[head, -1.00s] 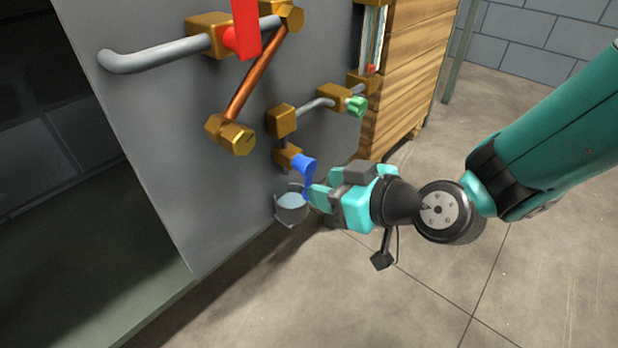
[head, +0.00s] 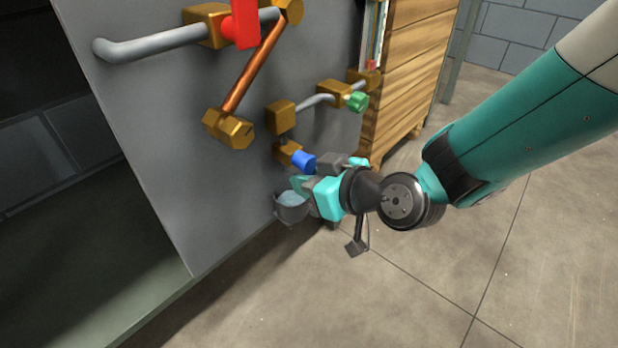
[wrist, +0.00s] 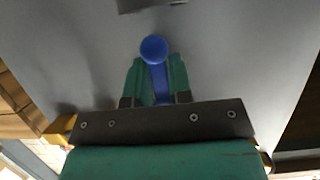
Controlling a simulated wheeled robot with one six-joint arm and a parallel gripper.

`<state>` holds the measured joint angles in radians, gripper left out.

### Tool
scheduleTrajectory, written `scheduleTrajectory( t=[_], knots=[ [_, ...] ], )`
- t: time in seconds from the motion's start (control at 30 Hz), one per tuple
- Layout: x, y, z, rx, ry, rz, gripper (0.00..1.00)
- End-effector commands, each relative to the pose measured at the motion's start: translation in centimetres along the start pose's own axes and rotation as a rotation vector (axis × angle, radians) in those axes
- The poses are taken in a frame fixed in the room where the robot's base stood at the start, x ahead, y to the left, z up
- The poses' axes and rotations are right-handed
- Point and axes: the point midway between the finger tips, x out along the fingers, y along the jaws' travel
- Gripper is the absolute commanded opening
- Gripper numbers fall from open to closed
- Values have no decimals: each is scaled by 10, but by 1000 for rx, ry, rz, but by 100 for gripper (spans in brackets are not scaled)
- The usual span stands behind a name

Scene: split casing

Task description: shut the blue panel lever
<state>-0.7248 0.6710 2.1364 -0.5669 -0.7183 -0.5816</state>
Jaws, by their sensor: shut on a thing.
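The blue panel lever (head: 304,161) sits on a brass valve body (head: 286,152) low on the grey panel, above a small bucket. In the head view its round hub shows, and my gripper hides most of its handle. In the wrist view the blue lever (wrist: 156,52) has its round hub at the top and its handle running down between the fingers. My gripper (head: 312,186) is shut on the handle. Its two green fingers stand on either side of the handle in the wrist view (wrist: 158,85).
A bucket (head: 290,208) with pale contents hangs close under my gripper. A green valve knob (head: 357,101) and a red lever (head: 243,22) are higher on the panel (head: 170,150). A copper pipe (head: 250,70) runs at upper left. A wooden crate (head: 415,60) stands behind right.

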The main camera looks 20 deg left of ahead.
Motion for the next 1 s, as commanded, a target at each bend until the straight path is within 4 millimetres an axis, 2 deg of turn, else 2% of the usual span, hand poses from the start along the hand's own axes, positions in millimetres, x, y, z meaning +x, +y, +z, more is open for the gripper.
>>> scheduleTrajectory(
  t=[0.3,0.57,0.6,0.7,1.0],
  knots=[
    [0,8,-2,-232,4,95,0],
    [-1,9,-3,-246,5,102,0],
    [0,9,-3,-246,5,102,22],
    [0,9,-3,-246,4,102,43],
    [0,9,-2,-245,2,101,43]
  ],
)
